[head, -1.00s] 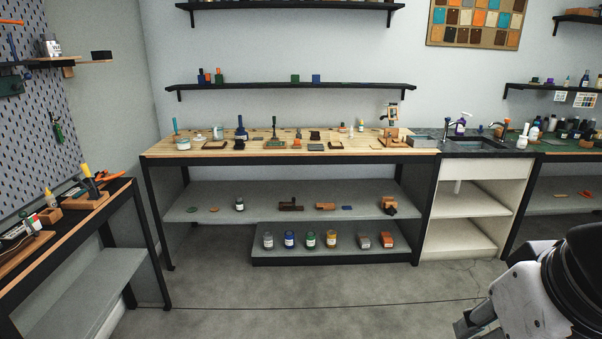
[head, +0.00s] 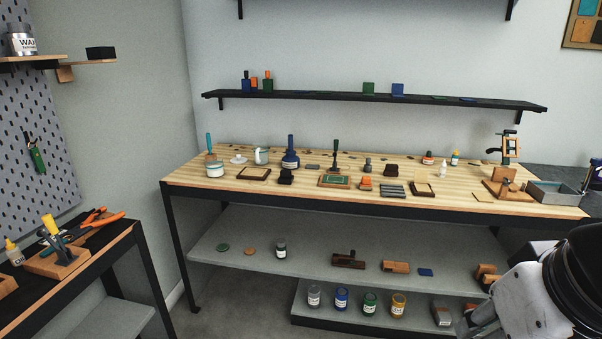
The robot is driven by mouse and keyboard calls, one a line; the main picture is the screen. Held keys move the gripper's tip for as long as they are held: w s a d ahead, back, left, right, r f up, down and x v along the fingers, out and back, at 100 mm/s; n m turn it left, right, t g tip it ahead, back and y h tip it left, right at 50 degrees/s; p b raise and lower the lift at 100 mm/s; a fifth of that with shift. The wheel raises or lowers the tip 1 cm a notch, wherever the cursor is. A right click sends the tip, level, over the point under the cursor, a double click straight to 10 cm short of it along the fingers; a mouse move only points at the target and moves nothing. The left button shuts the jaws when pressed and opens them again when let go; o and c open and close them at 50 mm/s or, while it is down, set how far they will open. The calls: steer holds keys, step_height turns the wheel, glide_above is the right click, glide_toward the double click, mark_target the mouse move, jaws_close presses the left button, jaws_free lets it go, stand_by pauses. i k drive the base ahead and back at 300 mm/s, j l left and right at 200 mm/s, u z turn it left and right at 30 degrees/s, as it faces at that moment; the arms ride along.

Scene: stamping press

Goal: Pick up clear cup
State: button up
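I cannot make out a clear cup for certain. A small pale cup-like vessel (head: 261,156) stands upright near the back left of the wooden workbench (head: 330,208); whether it is clear I cannot tell. My gripper (head: 482,318) shows partly at the lower right, below and in front of the bench's right end. It is far from the pale vessel. Its fingers are too small and cut off to show whether they are open.
The benchtop is crowded with a white jar (head: 215,170), a dark blue bottle (head: 290,155), a framed green pad (head: 335,181) and a metal tray (head: 553,193). Jars stand on the lower shelf. A tool table (head: 100,262) stands at left. A wall shelf (head: 330,98) runs above.

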mark_target(261, 156)
steer(key=i+j+u, duration=0.1)
steer(key=i+u, duration=0.35)
steer(key=i, duration=0.4)
steer(key=i+l+u, duration=0.15)
steer(key=i+u, duration=0.3)
steer(key=i, duration=0.4)
steer(key=i+j+z, duration=0.3)
steer(key=i, duration=0.25)
steer(key=i+j+z, duration=0.25)
steer(key=i, duration=0.25)
steer(key=i+j+z, duration=0.3)
steer(key=i+j, duration=0.1)
steer(key=i, duration=0.1)
